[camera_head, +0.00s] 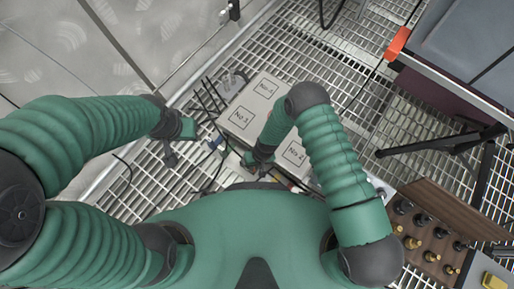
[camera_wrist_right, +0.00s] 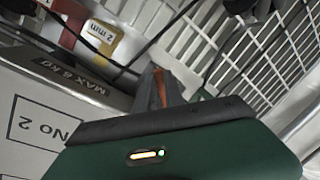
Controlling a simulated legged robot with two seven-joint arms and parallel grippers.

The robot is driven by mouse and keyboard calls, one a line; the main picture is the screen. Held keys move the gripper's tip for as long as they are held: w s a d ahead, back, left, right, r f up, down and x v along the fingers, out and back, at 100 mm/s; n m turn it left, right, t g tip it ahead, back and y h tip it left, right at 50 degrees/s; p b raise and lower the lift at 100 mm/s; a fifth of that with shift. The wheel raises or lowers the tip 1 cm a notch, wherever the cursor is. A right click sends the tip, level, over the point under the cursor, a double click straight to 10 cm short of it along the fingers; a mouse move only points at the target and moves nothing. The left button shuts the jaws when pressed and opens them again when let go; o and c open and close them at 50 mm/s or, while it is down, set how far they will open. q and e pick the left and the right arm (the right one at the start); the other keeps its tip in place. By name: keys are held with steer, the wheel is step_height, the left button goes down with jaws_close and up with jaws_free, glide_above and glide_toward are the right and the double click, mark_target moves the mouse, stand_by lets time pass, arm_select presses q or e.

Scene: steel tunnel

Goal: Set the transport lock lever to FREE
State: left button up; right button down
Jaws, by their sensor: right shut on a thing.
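My right gripper (camera_head: 250,164) is low at the box's near edge. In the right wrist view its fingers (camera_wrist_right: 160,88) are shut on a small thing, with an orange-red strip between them. I cannot make out whether this is the transport lock lever. No FREE marking is legible. My left gripper (camera_head: 171,155) hangs left of the box, its jaws unclear.
Black cables (camera_head: 207,95) run along the box's left side. A yellow tag marked 2 mm (camera_wrist_right: 102,42) shows in the right wrist view. A wooden rack with several knobs (camera_head: 436,228) stands at right. A black stand (camera_head: 455,146) is at right. Open grating lies beyond the box.

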steer(key=shift+w+a+m+t+p, duration=0.1)
steer(key=shift+a+m+t+p, duration=0.35)
steer(key=shift+m, duration=1.2)
steer(key=shift+s+a+m+t+p, duration=0.1)
steer(key=shift+a+m+p, duration=0.65)
steer(key=shift+m, duration=0.85)
steer(key=shift+w+a+m+t+p, duration=0.1)
steer(key=shift+a+m+t+p, duration=0.35)
steer(key=shift+m, duration=1.2)
steer(key=shift+a, duration=0.25)
steer(key=c, duration=1.5)
jaws_free()
steer(key=shift+o, duration=0.3)
steer(key=p+v, duration=0.8)
steer(key=v, duration=0.8)
steer(key=shift+w+a+r+p, duration=0.15)
steer(key=shift+a+r+p, duration=0.05)
steer(key=shift+r+p, duration=0.25)
